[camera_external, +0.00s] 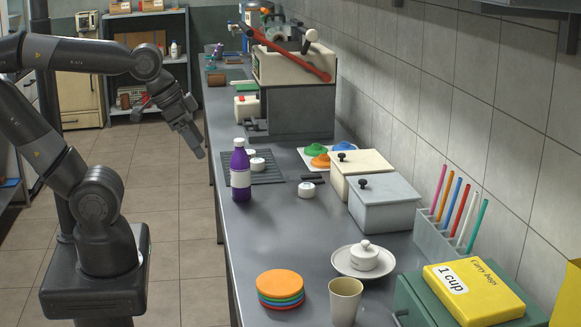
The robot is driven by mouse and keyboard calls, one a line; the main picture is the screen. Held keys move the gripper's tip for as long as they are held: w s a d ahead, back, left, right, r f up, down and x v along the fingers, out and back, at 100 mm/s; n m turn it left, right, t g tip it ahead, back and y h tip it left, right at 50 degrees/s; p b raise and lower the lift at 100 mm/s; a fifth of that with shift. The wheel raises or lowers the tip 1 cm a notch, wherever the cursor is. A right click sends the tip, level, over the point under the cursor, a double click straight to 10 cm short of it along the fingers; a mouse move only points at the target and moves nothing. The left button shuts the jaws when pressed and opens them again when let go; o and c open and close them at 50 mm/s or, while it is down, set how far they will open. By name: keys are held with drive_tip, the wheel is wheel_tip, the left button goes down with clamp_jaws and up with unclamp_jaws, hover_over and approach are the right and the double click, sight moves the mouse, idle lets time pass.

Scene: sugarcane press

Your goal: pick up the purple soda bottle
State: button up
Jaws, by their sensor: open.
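The purple soda bottle (240,172) stands upright near the left edge of the long grey counter. It has a white cap and a white label around its lower half. My gripper (197,150) hangs in the air to the left of the bottle, past the counter's edge, and points downward. The gripper is apart from the bottle and holds nothing that I can see. Its fingers look small and dark, and the gap between them is hard to make out.
A dark ribbed mat (268,176) with small white pots lies behind the bottle. A white lidded jar (306,189) is to its right. Two lidded boxes (384,207) stand near the wall. Colored discs (279,287) and a cup (345,297) are in front. Counter between is clear.

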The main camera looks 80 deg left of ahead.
drive_tip(key=m+g, duration=0.1)
drive_tip(key=g, duration=0.5)
hover_over(240, 153)
drive_tip(key=a, duration=0.2)
wheel_tip(240, 153, down, 7)
drive_tip(key=shift+d+r, duration=0.15)
drive_tip(key=shift+f, duration=0.35)
wheel_tip(240, 153, down, 10)
drive_tip(key=shift+f, duration=0.1)
